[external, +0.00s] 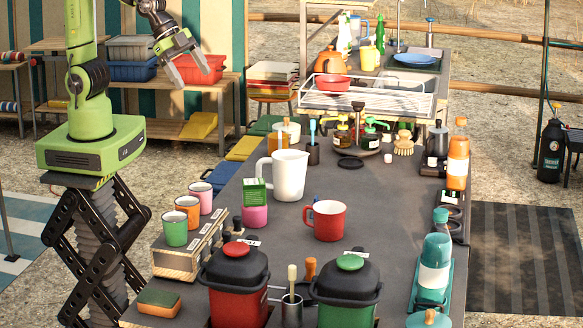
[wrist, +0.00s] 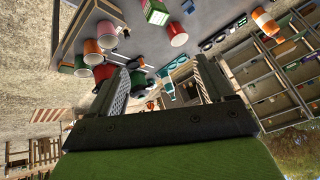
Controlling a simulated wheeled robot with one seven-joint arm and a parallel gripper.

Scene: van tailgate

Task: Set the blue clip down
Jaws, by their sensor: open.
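My gripper (external: 191,76) is open in the external view, raised at the upper left, away from the table. In the wrist view the two fingers of my gripper (wrist: 161,68) stand wide apart, and I see nothing held between them.
A white pitcher (external: 289,176), a red mug (external: 329,221) and two lidded pots, red (external: 238,290) and green (external: 347,297), stand on the table. Several cups stand on a wooden box (external: 178,262) at its left edge. Red and blue bins (external: 132,68) sit on a shelf behind my gripper.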

